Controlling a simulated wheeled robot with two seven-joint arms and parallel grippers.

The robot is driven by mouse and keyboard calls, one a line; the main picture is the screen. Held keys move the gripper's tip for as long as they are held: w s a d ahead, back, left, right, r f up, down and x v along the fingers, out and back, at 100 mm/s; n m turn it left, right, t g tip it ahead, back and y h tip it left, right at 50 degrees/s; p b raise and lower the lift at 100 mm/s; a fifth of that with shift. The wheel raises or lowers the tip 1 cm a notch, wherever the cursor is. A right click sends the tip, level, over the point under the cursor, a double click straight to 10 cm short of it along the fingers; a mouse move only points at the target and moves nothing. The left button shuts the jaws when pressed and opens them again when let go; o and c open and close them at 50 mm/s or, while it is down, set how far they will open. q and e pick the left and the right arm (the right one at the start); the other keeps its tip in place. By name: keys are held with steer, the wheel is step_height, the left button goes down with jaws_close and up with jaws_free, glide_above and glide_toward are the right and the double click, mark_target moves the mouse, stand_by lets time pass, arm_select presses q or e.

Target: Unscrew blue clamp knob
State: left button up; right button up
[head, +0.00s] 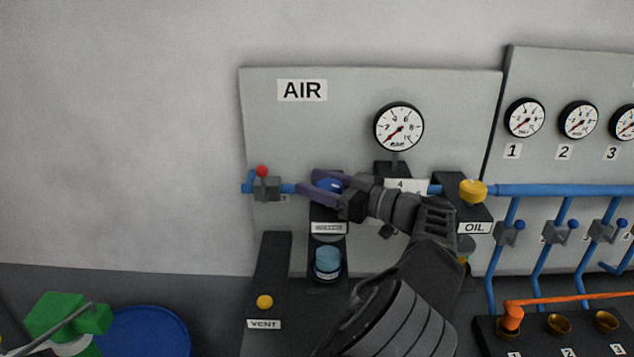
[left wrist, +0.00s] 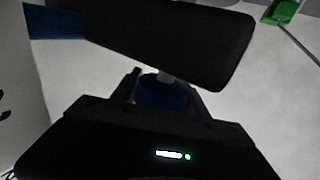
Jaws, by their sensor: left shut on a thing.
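The blue clamp knob (head: 331,184) is at the front of the AIR panel, above a dark bracket with a small label. My left gripper (head: 322,187) reaches it from the lower right, with one purple finger above the knob and one below. It is shut on the knob, and the fingers hide part of it. In the left wrist view the blue knob (left wrist: 160,92) is dim, between my fingers under a large dark block. How far the knob is turned cannot be seen. My right gripper is in neither view.
The AIR panel (head: 450,100) carries a gauge (head: 399,127). A red-knobbed valve (head: 264,185) on the blue pipe is left of my fingers. A yellow VENT knob (head: 265,302) is lower left.

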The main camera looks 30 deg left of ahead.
mark_target(342, 189)
arm_select(q)
steer(key=o, duration=1)
steer(key=shift+r, duration=0.3)
steer(key=shift+c, duration=0.2)
steer(key=o, duration=0.4)
steer(key=shift+f, duration=0.15)
steer(key=shift+d, duration=0.1)
steer(key=shift+s+d, duration=0.15)
steer(key=shift+d, duration=1.8)
steer(key=shift+s+d, duration=0.1)
steer(key=shift+d, duration=1.8)
